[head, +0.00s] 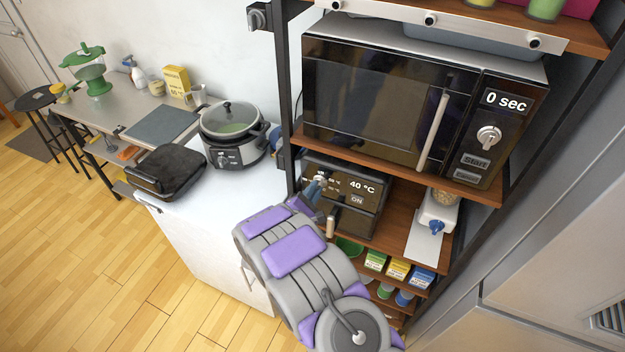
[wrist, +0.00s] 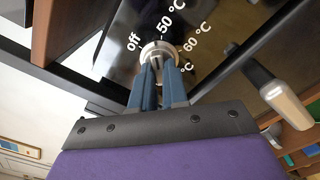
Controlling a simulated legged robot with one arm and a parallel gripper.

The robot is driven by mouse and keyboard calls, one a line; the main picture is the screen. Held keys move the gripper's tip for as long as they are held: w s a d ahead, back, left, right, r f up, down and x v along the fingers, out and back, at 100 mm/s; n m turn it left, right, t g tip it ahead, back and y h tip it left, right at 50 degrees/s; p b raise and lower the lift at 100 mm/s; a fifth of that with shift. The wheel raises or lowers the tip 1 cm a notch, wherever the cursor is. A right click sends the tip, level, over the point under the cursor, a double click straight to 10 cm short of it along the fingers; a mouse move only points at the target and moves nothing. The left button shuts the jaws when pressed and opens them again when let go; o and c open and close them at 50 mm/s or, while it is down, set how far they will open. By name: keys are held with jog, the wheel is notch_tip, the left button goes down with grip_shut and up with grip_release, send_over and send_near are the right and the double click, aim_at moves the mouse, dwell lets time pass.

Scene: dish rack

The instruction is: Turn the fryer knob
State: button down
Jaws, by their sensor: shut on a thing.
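The fryer (head: 352,204) is a dark box on the shelf under the microwave, with a display reading "40 °C" and "ON". Its round silver knob (wrist: 157,50) shows in the wrist view, ringed by the marks "off", "50 °C" and "60 °C", with one more mark partly hidden. My gripper (wrist: 157,68) has its blue fingers closed on the knob. In the head view my gripper (head: 318,184) reaches the left part of the fryer's front and hides part of the markings. The fryer's handle (wrist: 280,95) stands out to the right in the wrist view.
The microwave (head: 385,90) is on the shelf above, reading "0 sec". A white dispenser (head: 437,212) stands right of the fryer. A dark shelf post (head: 290,90) is close on the left. A cooker (head: 232,135) sits on the white counter further left.

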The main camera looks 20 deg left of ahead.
jog(key=shift+d, duration=0.1)
jog(key=shift+w+r+n+p, duration=0.1)
jog(key=shift+n+p, duration=2.2)
jog(key=shift+p, duration=0.6)
jog(key=c, duration=1.1)
grip_release()
jog(key=shift+d+r, duration=0.1)
jog(key=shift+d, duration=0.15)
